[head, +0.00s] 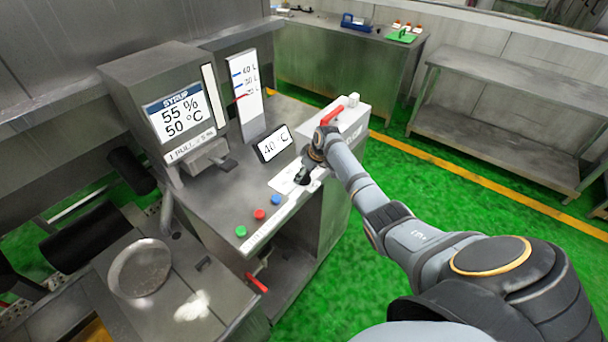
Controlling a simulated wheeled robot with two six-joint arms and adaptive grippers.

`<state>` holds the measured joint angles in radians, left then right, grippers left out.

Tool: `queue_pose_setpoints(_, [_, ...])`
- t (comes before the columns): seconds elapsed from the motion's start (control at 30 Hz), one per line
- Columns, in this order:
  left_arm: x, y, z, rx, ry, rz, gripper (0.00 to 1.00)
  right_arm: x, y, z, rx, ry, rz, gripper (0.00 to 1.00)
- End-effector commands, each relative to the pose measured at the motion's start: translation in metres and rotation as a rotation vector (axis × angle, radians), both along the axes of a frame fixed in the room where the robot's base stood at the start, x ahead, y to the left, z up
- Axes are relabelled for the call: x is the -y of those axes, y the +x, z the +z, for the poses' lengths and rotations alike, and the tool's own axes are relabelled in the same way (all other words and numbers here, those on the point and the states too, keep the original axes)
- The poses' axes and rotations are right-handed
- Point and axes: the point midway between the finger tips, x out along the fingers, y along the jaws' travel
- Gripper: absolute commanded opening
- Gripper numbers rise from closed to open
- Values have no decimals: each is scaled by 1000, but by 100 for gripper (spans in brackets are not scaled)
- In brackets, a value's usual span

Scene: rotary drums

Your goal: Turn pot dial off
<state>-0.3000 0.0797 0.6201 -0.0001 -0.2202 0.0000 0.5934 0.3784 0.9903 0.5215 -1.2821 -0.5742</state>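A dark dial (302,178) sits on a white label plate (284,183) on the steel console top (224,192), near its right edge. The dial is partly hidden by my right gripper, and its pointer setting is too small to read. A small display (272,143) beside the dial reads 40 °C. My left gripper is not in view.
Green, red and blue buttons (260,214) line the console's front edge. A syrup display (181,112) and a level gauge (247,90) stand behind. A red lever (332,115) on a white box (346,112) is close to my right wrist. Green floor lies right.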

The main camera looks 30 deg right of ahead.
Motion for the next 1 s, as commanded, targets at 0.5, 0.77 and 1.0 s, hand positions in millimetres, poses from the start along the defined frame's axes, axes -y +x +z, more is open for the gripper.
queue_pose_setpoints(0.5, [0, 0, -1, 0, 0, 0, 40, 0, 0, 1, 1, -1, 21, 27])
queue_pose_setpoints(0.77, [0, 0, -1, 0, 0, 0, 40, 0, 0, 1, 0, -1, 20, 81])
queue_pose_setpoints(1.0, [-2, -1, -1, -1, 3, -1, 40, 0, 0, 1, 0, 0, 19, 81])
